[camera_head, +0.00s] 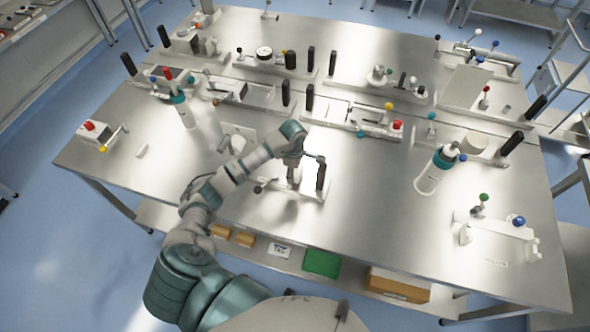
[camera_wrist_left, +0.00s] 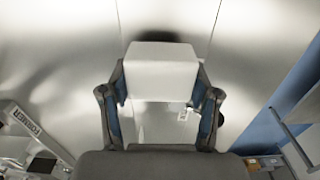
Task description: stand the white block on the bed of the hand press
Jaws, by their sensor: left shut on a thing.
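The white block (camera_wrist_left: 162,70) fills the gap between the two fingers of my left gripper (camera_wrist_left: 162,105) in the left wrist view. The fingers grip it from both sides, and it reaches beyond their tips. In the head view my left gripper (camera_head: 296,170) points down over the front middle of the steel table, and a bright white patch beside it looks like the block (camera_head: 309,174). Contact beneath the block is hidden. My right gripper is not in view.
Teal-and-white bottle-like devices stand at left (camera_head: 184,110) and right (camera_head: 437,170). A white box with a red button (camera_head: 97,135) is at the left. Fixtures on rails line the back.

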